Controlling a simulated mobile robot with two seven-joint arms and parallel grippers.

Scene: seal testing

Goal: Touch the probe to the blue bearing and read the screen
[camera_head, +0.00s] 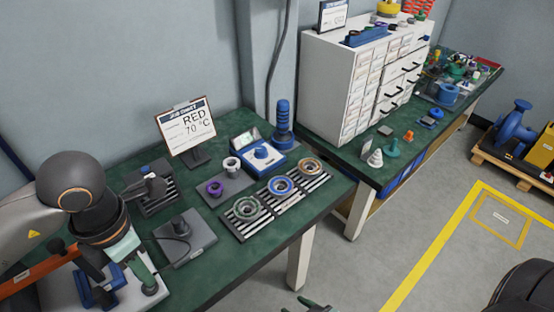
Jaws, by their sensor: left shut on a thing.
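The blue bearing (281,185) lies between a green ring (247,208) and a brown ring (309,167) on slotted grey racks. My left gripper (135,278) is at the lower left, well apart from the bearing. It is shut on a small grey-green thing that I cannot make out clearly. A grey block (186,240) with a dark upright piece and a cable stands between them; I cannot tell whether this is the probe. A small green screen (246,138) is by a blue-and-white device; its reading is too small. My right gripper may show partly at the bottom edge.
A job sheet (187,128) reads RED 70 °C. A blue stacked cylinder (283,122) stands at the back. A white drawer cabinet (335,85) stands right.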

